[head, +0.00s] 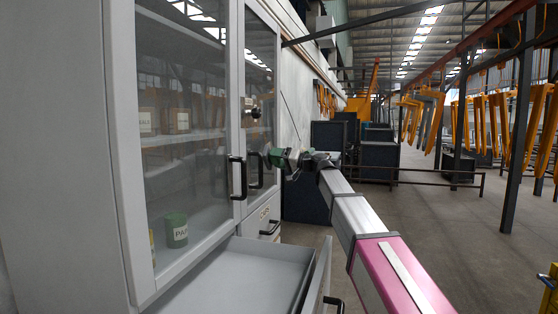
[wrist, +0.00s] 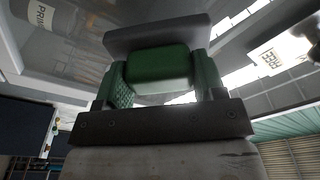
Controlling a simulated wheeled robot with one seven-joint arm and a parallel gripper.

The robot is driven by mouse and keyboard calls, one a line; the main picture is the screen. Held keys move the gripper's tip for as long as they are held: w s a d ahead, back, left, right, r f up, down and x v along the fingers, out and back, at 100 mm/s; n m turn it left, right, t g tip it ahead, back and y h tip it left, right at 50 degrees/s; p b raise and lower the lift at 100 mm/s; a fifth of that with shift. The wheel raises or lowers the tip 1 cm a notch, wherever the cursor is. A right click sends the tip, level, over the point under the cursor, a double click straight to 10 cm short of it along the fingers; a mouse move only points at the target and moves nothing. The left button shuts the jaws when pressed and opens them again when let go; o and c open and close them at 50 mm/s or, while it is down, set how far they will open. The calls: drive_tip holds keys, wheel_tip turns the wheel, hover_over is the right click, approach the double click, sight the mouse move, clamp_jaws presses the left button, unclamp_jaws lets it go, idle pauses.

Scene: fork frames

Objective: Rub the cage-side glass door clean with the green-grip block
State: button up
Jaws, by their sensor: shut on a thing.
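The cabinet has two glass doors, a near glass door (head: 180,130) and a far glass door (head: 259,70). I cannot tell from any marking which one is the cage-side door. My gripper (head: 292,160) is in front of the far door's right edge, near its black handle (head: 256,180). It is shut on the green-grip block (head: 278,158). In the wrist view the block's green grip (wrist: 158,68) sits between the two green fingers, with its dark grey pad (wrist: 155,35) facing away from my gripper. I cannot tell whether the pad touches the glass.
An open grey drawer (head: 245,262) juts out below the near door. A black handle (head: 237,178) sticks out from that door. A green can (head: 176,230) and boxes stand inside.

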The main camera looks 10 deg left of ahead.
drive_tip(key=shift+w+a, duration=0.1)
drive_tip(key=shift+a, duration=0.85)
idle(0.6)
drive_tip(key=shift+w, duration=5.7)
drive_tip(key=shift+s, duration=5.75)
drive_tip(key=shift+r, duration=1.4)
drive_tip(key=w, duration=0.7)
drive_tip(key=shift+w+d, duration=0.25)
drive_tip(key=shift+w, duration=0.15)
